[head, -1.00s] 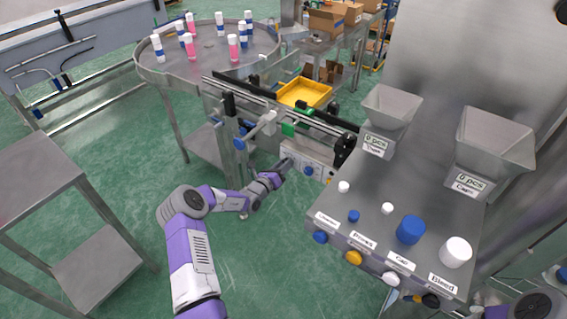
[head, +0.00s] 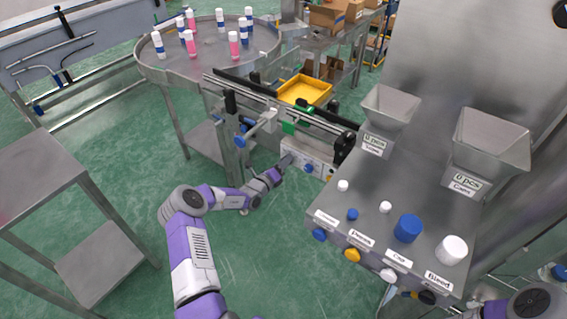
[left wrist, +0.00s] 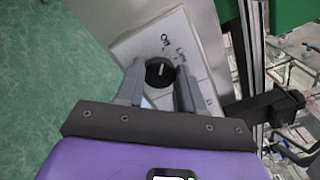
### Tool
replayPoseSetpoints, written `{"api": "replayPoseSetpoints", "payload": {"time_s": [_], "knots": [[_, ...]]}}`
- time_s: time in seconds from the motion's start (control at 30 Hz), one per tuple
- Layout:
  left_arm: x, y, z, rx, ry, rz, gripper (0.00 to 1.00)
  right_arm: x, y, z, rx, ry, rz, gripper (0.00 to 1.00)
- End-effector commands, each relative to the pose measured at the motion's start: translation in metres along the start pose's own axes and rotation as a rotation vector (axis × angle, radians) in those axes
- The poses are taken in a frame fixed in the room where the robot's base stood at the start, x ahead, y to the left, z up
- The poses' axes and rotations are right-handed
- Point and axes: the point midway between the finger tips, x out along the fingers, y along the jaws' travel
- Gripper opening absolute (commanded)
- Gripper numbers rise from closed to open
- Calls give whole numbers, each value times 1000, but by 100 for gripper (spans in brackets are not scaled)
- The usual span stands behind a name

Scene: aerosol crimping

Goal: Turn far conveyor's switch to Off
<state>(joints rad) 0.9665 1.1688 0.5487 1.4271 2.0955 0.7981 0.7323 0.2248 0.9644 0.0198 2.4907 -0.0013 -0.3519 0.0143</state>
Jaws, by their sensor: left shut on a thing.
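The conveyor's switch is a round black knob (left wrist: 160,70) with a pale mark, on a light control panel (left wrist: 198,52) with On and Off lettering beside it. My left gripper (left wrist: 159,76) has one finger on each side of the knob and is shut on it. In the head view my left gripper (head: 284,164) reaches the left end of the conveyor's control box (head: 318,157), and it hides the knob there. The mark's exact setting is hard to read. Part of my right arm shows at the bottom right, but its gripper cannot be made out.
A blue knob (head: 309,169) sits on the same box. The conveyor (head: 262,98) runs above, with a yellow tray (head: 304,91) behind. A round table (head: 204,62) holds several bottles. A steel console (head: 375,215) with coloured knobs stands right.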

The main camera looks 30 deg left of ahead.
Motion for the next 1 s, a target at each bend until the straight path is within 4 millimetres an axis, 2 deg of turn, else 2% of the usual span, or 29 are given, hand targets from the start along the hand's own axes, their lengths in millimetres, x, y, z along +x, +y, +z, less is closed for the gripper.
{"api": "replayPoseSetpoints", "payload": {"time_s": [0.1, 0.13, 0.3, 0.63, 1.0], "knots": [[0, 1, -1, -3, 1, 2, 7, 0, 0, 0, 0, 0, 0, 43], [0, 1, -1, -3, 1, 2, 40, 0, 0, 0, 0, 0, 0, 43], [0, 0, -1, -2, 1, 1, 63, 0, 0, 0, 0, 0, 0, 43], [-5, 0, 0, -1, 1, 2, 63, -1, 0, 0, 0, 0, 0, 43], [-61, 0, 1, -1, 2, 3, 63, -13, -5, 1, 0, 0, 0, 43]]}}
